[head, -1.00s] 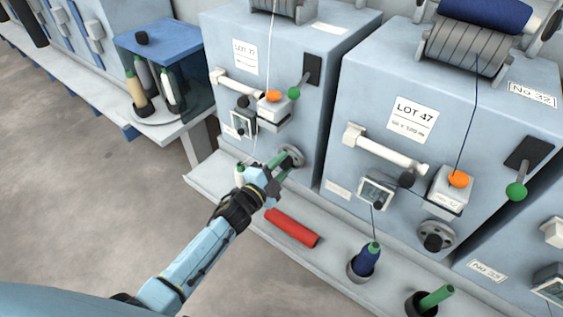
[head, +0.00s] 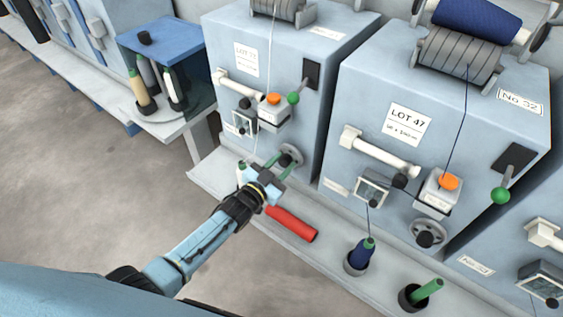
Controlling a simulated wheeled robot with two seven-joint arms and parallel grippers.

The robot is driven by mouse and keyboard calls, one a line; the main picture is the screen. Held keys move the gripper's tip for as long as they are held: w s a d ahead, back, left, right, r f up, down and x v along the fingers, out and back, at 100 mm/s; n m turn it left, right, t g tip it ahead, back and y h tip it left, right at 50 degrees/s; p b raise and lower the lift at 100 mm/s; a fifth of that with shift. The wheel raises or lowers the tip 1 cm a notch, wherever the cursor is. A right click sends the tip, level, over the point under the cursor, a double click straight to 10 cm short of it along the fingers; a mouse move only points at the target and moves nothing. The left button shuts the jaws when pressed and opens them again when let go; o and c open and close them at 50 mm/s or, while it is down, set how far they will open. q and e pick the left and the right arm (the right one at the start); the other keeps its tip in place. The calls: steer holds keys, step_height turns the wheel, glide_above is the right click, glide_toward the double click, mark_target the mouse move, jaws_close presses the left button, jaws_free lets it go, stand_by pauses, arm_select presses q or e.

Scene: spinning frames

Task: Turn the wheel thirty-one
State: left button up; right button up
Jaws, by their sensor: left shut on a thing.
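A grey hand wheel (head: 291,156) is low on the front of the left machine (head: 345,70), whose label reads LOT with a number I cannot read surely. Its number plate (head: 324,33) is too small to read. My left gripper (head: 279,166) reaches the wheel from the lower left. Its fingers are shut at the wheel's near side, where its knob would sit; the knob is hidden by them. The right machine, marked No 32 (head: 440,115), has a like wheel (head: 429,233) with a dark knob, untouched. My right gripper is not in view.
A red tube (head: 292,224) lies on the ledge just below my left gripper. A blue bobbin (head: 361,252) and a green-tipped spindle (head: 424,292) stand in cups to the right. A glass-sided case (head: 185,75) with bobbins stands at the upper left. Threads run down the machine fronts.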

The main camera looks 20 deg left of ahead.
arm_select(q)
steer(key=shift+n, duration=1.9)
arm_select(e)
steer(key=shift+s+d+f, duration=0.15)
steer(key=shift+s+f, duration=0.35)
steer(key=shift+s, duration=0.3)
arm_select(q)
steer(key=o, duration=1)
steer(key=shift+c, duration=0.2)
steer(key=shift+s+p, duration=0.1)
steer(key=shift+p, duration=0.2)
